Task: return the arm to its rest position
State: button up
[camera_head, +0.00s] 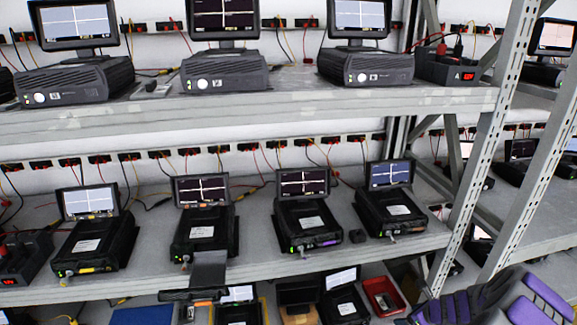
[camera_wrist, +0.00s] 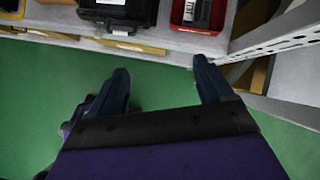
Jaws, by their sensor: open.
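My gripper (camera_wrist: 158,88) shows in the wrist view with its two dark blue fingers spread wide apart. It is open, and nothing is between the fingers except green floor and the front edge of a low shelf. In the head view purple and dark grey parts of my arm show at the bottom right, in front of the rack. The fingertips cannot be made out there.
A grey rack upright (camera_head: 480,165) stands close to my arm. The middle shelf (camera_head: 330,262) holds several black units with small screens; the upper shelf (camera_head: 250,108) holds more. A red bin (camera_wrist: 200,14) sits on the low shelf. Green floor (camera_wrist: 45,85) is clear.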

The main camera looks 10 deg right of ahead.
jog(key=a+r+n+g+y, duration=0.1)
jog(key=a+r+n+y, duration=0.1)
jog(key=a+r+n, duration=0.65)
jog(key=a+r+n+g+y, duration=0.15)
jog(key=a+r+n, duration=0.25)
jog(key=a+r, duration=0.85)
jog(key=s+a+r+n+g+h, duration=0.1)
jog(key=s+a+r+n+g, duration=0.15)
jog(key=s+a+n, duration=0.6)
jog(key=s+a+r+n+g+h, duration=0.1)
jog(key=s+a+r+n, duration=0.4)
jog(key=s, duration=0.6)
jog(key=s+d+n+g+h, duration=0.1)
jog(key=s+n+h, duration=0.1)
jog(key=s, duration=0.6)
jog(key=s+d+r+n+g+h, duration=0.1)
jog(key=s+n, duration=0.2)
jog(key=s, duration=0.5)
jog(key=shift+s+d+r+h, duration=0.2)
jog(key=shift+d+h, duration=0.15)
jog(key=shift+d, duration=0.05)
jog(key=shift+c, duration=0.5)
